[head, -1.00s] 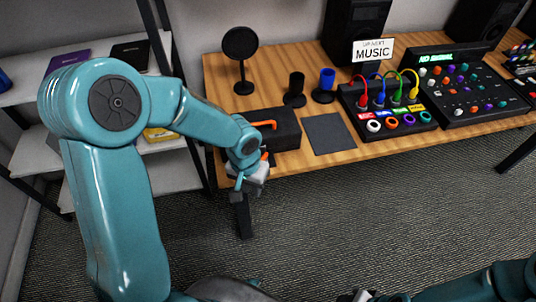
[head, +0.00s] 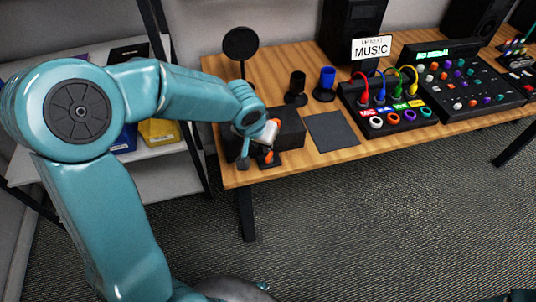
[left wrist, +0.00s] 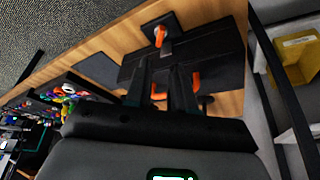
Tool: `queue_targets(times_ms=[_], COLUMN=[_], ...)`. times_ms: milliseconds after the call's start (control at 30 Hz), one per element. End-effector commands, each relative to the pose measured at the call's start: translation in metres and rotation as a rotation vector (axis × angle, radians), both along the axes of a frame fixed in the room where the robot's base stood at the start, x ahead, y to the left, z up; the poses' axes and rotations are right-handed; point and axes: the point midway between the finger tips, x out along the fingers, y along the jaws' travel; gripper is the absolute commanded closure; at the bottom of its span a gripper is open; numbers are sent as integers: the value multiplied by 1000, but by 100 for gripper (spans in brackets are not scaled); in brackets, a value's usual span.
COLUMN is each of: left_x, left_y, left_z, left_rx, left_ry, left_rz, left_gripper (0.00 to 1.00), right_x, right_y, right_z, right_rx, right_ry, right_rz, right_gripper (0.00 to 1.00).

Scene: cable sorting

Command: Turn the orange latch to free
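An orange latch (head: 269,157) stands on a small black base at the table's front edge, in front of a black box (head: 290,130). The latch also shows in the left wrist view (left wrist: 160,36), on its dark base beyond my fingers. My left gripper (left wrist: 166,76) has its two dark fingers apart with nothing clearly held between them. Orange parts of a handle (left wrist: 195,84) on the box show beside and between the fingers. In the head view my left wrist hangs over the box's left part and hides some of it. My right gripper is out of view.
A dark square pad (head: 331,131) lies right of the box. Behind are a round black stand (head: 240,43), a black cup (head: 297,85) and a blue cup (head: 327,78). A cable panel (head: 390,110) and mixer stand further right. Shelves are at left.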

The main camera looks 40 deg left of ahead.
Motion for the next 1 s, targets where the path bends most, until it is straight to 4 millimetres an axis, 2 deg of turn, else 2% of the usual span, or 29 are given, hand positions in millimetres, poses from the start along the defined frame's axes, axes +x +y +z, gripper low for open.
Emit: queue_targets(times_ms=[33, 200, 400, 600, 900, 967, 1000], left_x=[4, 19, 33, 40, 41, 41, 41], left_y=[1, 4, 7, 8, 9, 9, 9], left_z=[-16, -54, -88, -103, -104, -104, -104], left_rx=[-1, -1, -3, -1, -2, -2, -2], left_ry=[5, 6, 3, 1, 1, 1, 1], left_rz=[0, -2, -3, -5, -4, -4, -4], left_gripper=[77, 77, 77, 77, 77, 96, 100], right_x=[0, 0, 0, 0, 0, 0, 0], right_y=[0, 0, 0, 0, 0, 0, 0], right_z=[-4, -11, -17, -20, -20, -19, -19], right_rx=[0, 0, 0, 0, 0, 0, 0], right_ry=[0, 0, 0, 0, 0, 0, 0], right_rz=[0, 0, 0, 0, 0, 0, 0], right_gripper=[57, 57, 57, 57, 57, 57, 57])
